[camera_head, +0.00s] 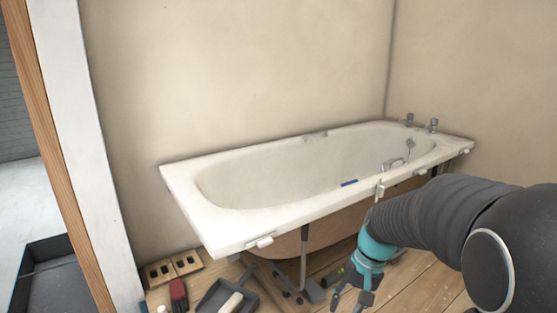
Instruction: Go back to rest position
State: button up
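My gripper (356,298) hangs at the end of my dark, ribbed arm, below a teal wrist section, in front of the bathtub's near side. Its dark fingers point down over the wooden floor and are spread apart with a gap between them. I see nothing held between them. The lower tips are close to the bottom edge of the picture.
A white bathtub (232,232) on legs stands against beige walls, with taps (434,125) at the far right and a blue item (349,183) on its rim. A dustpan (211,297), a red item (178,294) and socket plates (188,262) lie on the floor. A wooden doorframe (62,150) stands left.

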jog(key=s+r+n+t+h+p, duration=0.2)
jog(key=s+r+t, duration=0.4)
jog(key=s+r, duration=0.8)
jog(key=shift+s+d+r+n+h+p, duration=0.2)
jog(key=shift+s+n+h+p, duration=0.25)
jog(key=shift+s+p, duration=0.55)
jog(key=shift+s, duration=0.25)
